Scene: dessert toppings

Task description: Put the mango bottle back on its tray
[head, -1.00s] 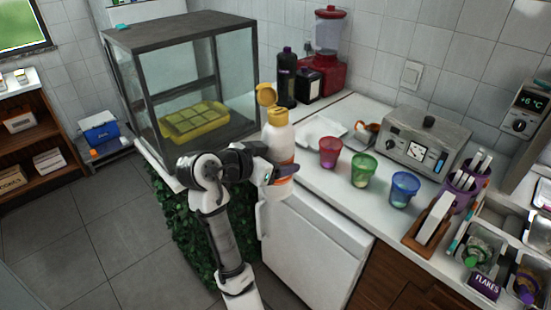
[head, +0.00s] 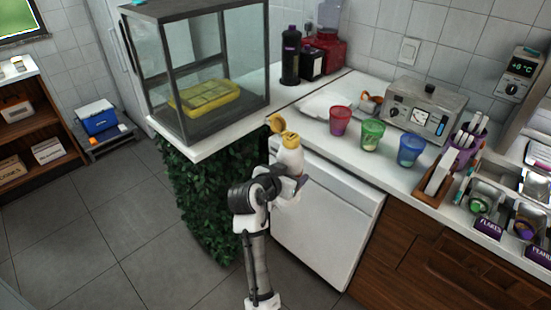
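The mango bottle (head: 290,158) is white with a yellow cap, and its yellow lid is flipped open to the left. My gripper (head: 286,183) is closed around its lower body. The bottle looks roughly upright, in front of the counter edge and above the floor. My arm hides part of its lower side. A flat white tray-like piece (head: 312,106) lies on the counter behind the bottle; I cannot tell if it is the bottle's tray.
Red (head: 340,120), green (head: 372,134) and blue (head: 409,150) cups stand on the counter, before a grey machine (head: 423,106). A glass case (head: 205,70) stands at left. A dark bottle (head: 290,58) and a red blender (head: 328,50) stand behind. Topping containers (head: 484,198) are at right.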

